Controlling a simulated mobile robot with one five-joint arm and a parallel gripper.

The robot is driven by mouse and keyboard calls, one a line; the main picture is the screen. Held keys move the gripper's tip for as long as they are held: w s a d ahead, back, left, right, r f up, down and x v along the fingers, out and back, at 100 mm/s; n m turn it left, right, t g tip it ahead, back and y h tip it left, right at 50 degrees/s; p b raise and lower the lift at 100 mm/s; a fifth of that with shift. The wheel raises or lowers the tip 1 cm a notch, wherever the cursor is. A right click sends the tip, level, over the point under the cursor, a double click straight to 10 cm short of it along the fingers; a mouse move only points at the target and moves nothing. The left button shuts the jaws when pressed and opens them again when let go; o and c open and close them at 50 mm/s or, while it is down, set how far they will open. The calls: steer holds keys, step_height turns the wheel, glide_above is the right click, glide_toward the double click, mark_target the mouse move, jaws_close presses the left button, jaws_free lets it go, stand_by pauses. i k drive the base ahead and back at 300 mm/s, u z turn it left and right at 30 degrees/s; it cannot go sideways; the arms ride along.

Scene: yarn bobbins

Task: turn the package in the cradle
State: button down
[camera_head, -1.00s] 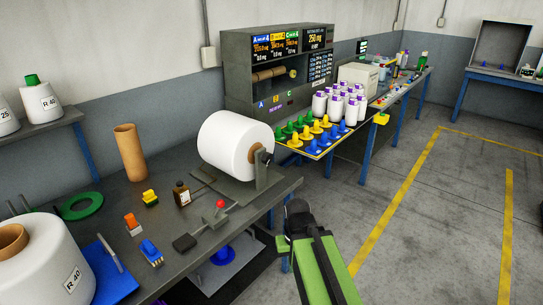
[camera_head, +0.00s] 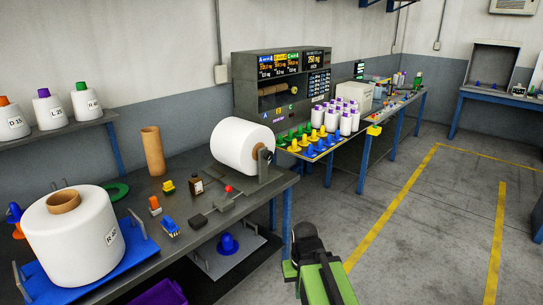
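A large white yarn package (camera_head: 241,144) lies on its side in a grey metal cradle (camera_head: 263,167) on the dark workbench. A dark hub shows at its right end. My arm, green and black, rises from the bottom of the view, to the right of and nearer than the cradle. Its dark end, my gripper (camera_head: 304,232), is in front of the bench over the floor, apart from the package. Its fingers are too small and dark to tell whether they are open, and I see nothing held.
Another white package (camera_head: 84,245) stands on a blue tray (camera_head: 141,254) at the lower left. A brown tube (camera_head: 153,151), a small bottle (camera_head: 196,186) and a red-knobbed lever (camera_head: 228,189) stand on the bench (camera_head: 180,222). Colored cones and bobbins fill a further table. The floor (camera_head: 420,225) at right is clear.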

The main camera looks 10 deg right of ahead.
mark_target(235, 143)
steer(key=u, duration=0.25)
steer(key=i, duration=0.9)
steer(key=u, duration=2.45)
steer(key=k, duration=1)
steer(key=z, duration=1.25)
steer(key=i, duration=1)
steer(key=u, duration=0.05)
